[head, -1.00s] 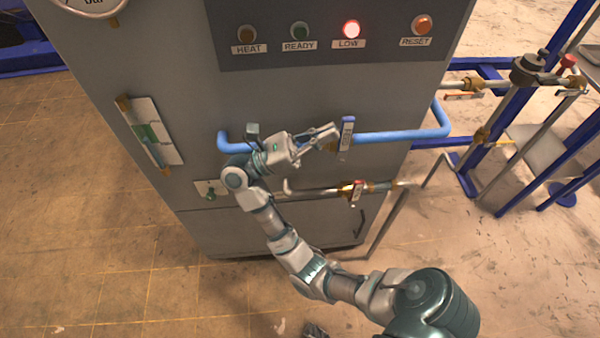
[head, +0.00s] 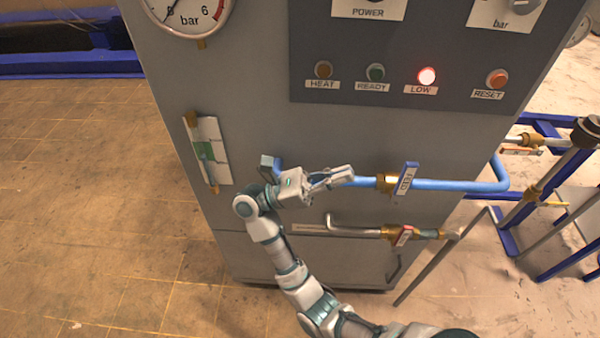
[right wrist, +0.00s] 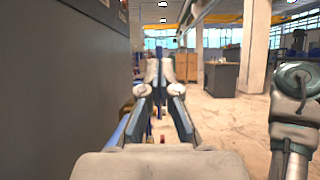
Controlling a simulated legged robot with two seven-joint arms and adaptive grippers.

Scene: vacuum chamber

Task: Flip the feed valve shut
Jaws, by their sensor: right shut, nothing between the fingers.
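The feed valve has a blue lever (head: 405,178) labelled FEED and a brass body (head: 387,183) on the blue pipe (head: 450,185). The lever stands across the pipe, slightly tilted. My right gripper (head: 347,174) is shut and empty, in front of the pipe to the left of the valve. A gap shows between its fingertips and the brass body. In the right wrist view the closed fingers (right wrist: 157,88) point ahead, and an upright blue strip, perhaps the lever, shows beyond them. My left gripper is not in view.
A lower pipe with a red-handled valve (head: 403,236) runs below the blue pipe. The cabinet panel (head: 400,85) has a lit red LOW lamp (head: 427,76). A gauge (head: 190,12) is at upper left. Blue frame and pipes (head: 545,180) stand at right.

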